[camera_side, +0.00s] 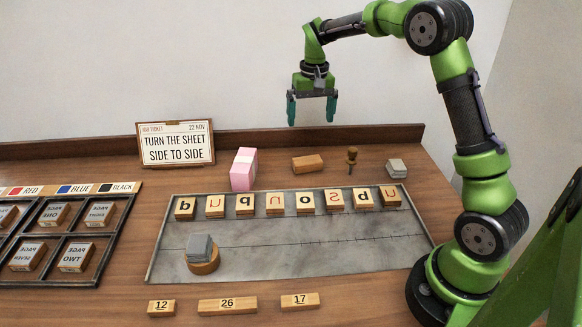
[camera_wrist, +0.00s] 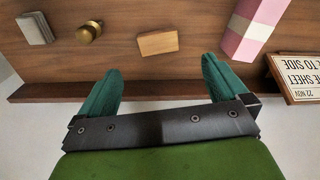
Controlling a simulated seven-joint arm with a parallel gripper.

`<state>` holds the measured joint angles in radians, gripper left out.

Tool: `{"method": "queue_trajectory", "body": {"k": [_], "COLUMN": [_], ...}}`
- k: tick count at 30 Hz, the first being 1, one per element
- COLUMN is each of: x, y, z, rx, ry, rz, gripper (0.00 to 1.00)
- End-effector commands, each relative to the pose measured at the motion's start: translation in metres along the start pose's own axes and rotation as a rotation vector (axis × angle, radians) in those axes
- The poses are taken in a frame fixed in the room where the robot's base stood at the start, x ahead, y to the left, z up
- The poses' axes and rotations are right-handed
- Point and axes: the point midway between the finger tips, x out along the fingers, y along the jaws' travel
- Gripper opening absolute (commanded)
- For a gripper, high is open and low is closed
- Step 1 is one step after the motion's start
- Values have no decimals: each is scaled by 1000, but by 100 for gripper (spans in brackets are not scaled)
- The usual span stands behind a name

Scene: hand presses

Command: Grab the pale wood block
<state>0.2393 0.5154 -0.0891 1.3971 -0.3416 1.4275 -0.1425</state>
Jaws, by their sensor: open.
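A plain pale wood block (camera_side: 307,163) lies on the table behind the metal plate, between a pink block and a brass-coloured knobbed tool. In the wrist view the same wood block (camera_wrist: 157,43) lies ahead of and roughly between my two teal fingers. My gripper (camera_side: 312,110) hangs in the air well above the table, fingers pointing down. It is open, with nothing between its fingers; the wrist view also shows the gripper (camera_wrist: 160,68) spread and empty. The block is unobstructed in both views.
The pink block (camera_side: 244,169) stands left of the wood block; the knobbed tool (camera_side: 351,160) and a grey stack (camera_side: 397,168) are to its right. A sign (camera_side: 175,143) stands behind. Letter tiles line the metal plate (camera_side: 300,245) in front. Bare table surrounds the block.

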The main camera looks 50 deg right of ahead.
Motion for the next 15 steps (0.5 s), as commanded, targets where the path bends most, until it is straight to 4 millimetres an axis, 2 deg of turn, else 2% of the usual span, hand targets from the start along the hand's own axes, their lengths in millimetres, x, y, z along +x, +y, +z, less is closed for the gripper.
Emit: {"method": "queue_trajectory", "body": {"k": [1, 3, 7, 11, 15], "x": [3, -2, -14, 3, 33], "y": [1, 1, 0, 1, 2], "z": [-11, -20, -22, -18, -18], "rx": [6, 7, 6, 3, 3], "ry": [-8, -9, -9, -25, -26], "rz": [14, 24, 28, 28, 28], "gripper": [100, 100, 100, 100, 100]}}
